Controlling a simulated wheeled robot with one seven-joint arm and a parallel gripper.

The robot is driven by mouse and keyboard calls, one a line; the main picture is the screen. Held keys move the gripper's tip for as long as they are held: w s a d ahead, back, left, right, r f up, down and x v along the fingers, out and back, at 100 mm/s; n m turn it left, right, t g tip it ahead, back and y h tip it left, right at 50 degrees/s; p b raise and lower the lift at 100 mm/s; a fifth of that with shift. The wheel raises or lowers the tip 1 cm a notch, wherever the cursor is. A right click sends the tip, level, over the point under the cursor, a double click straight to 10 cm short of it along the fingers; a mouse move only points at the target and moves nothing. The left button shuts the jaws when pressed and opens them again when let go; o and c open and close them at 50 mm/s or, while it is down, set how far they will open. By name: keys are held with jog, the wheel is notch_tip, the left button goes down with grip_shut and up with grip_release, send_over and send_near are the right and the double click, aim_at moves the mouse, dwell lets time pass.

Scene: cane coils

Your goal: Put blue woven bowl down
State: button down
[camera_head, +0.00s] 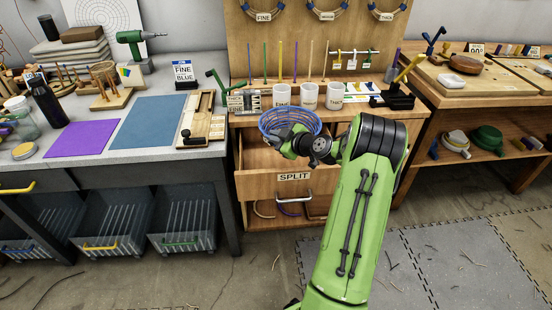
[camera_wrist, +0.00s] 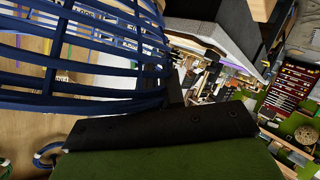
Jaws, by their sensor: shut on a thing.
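The blue woven bowl (camera_head: 303,119) is held by my gripper (camera_head: 297,137) in front of the wooden bench, over the open drawer labelled SPLIT. In the wrist view, the dark blue strips of the bowl (camera_wrist: 75,55) fill the upper left, close to the camera. My gripper's dark finger also shows in the wrist view (camera_wrist: 160,125). The fingertips' exact grip on the bowl is hidden.
The left worktop (camera_head: 60,175) holds a purple mat (camera_head: 82,138) and a blue mat (camera_head: 148,122). White cups (camera_head: 308,96) stand on the bench behind the bowl. The open drawer (camera_head: 265,185) juts out below. A second wooden bench (camera_head: 450,85) stands right.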

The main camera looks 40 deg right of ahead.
jog(key=shift+w+d, duration=0.4)
jog(key=shift+w, duration=0.1)
notch_tip(320, 180, down, 9)
jog(key=b, duration=0.2)
jog(key=shift+s+f, duration=0.15)
jog(key=shift+s, duration=0.05)
jog(key=shift+f+b, duration=0.45)
jog(key=shift+b, duration=0.5)
jog(key=c, duration=1.6)
grip_release()
jog(key=shift+c, duration=0.2)
jog(key=shift+o, duration=0.6)
